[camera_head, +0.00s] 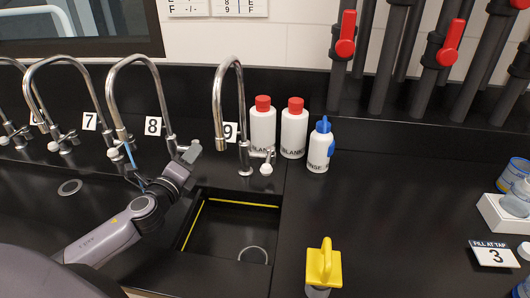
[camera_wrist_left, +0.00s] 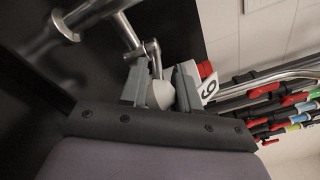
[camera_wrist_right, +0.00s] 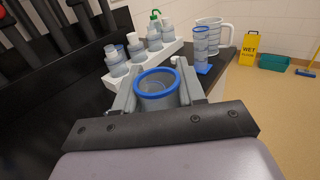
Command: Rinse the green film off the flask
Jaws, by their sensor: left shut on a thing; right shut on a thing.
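My left gripper (camera_head: 190,152) is at the lever of tap 8 (camera_head: 130,75). In the left wrist view its fingers (camera_wrist_left: 161,85) are closed on a pale rounded handle (camera_wrist_left: 160,95). My right gripper (camera_wrist_right: 156,92) is seen only in its own wrist view. It is shut on a clear vessel with a blue rim (camera_wrist_right: 157,76), mouth upward, apparently the flask. I see no green film on the part that shows; its lower part is hidden. A thin blue line shows near tap 8; I cannot tell whether it is water.
Tap 9 (camera_head: 218,100) stands over a dark sink (camera_head: 230,222). Two red-capped bottles (camera_head: 262,128) and a blue-capped bottle (camera_head: 319,148) are right of it. A yellow-topped object (camera_head: 323,265) stands in front. In the right wrist view a white rack (camera_wrist_right: 143,62) holds several bottles.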

